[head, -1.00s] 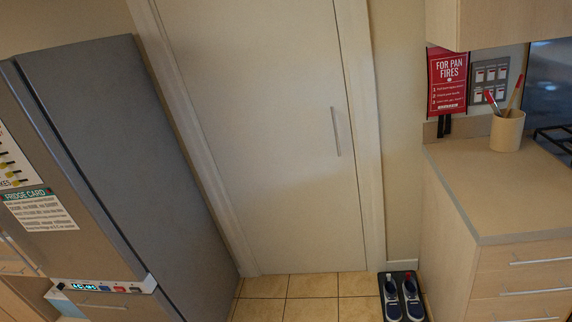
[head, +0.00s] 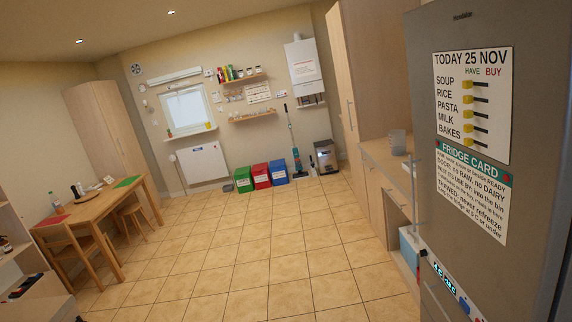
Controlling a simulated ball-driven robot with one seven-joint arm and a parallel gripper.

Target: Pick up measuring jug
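A clear, greyish cup-shaped vessel (head: 398,142) stands upright on the narrow counter (head: 378,158) at the right, just left of the fridge. It may be the measuring jug, but it is too small here to make out markings or a handle. Something thin and pale stands beside it, partly in front of the counter. My gripper is not in view.
The grey fridge (head: 480,30) with its notices fills the near right. A wooden table (head: 92,208) with a chair and stool stands at left. Green, red and blue bins (head: 278,172) line the far wall. The tiled floor (head: 240,250) between is clear.

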